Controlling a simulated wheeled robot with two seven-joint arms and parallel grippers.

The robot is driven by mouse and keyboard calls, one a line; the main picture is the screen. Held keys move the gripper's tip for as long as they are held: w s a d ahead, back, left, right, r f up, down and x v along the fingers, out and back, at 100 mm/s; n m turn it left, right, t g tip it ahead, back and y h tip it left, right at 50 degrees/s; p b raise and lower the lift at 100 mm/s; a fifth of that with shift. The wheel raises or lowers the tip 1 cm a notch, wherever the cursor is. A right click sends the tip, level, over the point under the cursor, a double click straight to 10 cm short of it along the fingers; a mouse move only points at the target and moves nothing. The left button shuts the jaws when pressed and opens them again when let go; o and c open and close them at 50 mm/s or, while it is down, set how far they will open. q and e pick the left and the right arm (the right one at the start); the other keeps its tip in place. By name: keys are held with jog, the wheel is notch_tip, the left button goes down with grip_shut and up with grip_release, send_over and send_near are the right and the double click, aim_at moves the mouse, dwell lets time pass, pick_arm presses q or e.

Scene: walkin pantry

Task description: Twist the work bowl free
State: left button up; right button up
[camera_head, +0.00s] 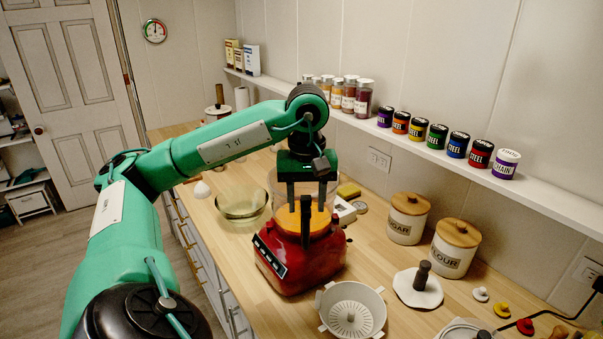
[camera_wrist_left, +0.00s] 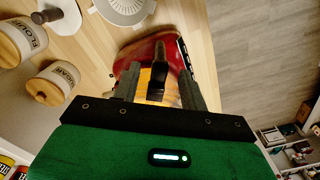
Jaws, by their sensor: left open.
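The red food processor base (camera_head: 300,262) stands on the wooden counter with buttons on its front left. The clear work bowl (camera_head: 276,183) sits on it, with orange content low inside. A dark upright post (camera_head: 305,222) shows there. My left gripper (camera_head: 306,208) is open and points down over the bowl, one finger on each side of the post. In the left wrist view, my left gripper (camera_wrist_left: 160,78) spans the dark post (camera_wrist_left: 160,65) and orange content (camera_wrist_left: 145,76). Whether a finger touches the post or bowl wall, I cannot tell. My right gripper is not in view.
A white colander-like basket (camera_head: 352,311) is close in front of the base. A glass bowl (camera_head: 242,203) stands to the left. A white disc with a dark knob (camera_head: 418,288) and sugar (camera_head: 408,219) and flour (camera_head: 453,250) canisters are to the right. Jars line the shelf (camera_head: 480,178).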

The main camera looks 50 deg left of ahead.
pick_arm(q)
jog(key=shift+r+p, duration=1.95)
jog(key=shift+r, duration=0.9)
jog(key=shift+f, duration=0.1)
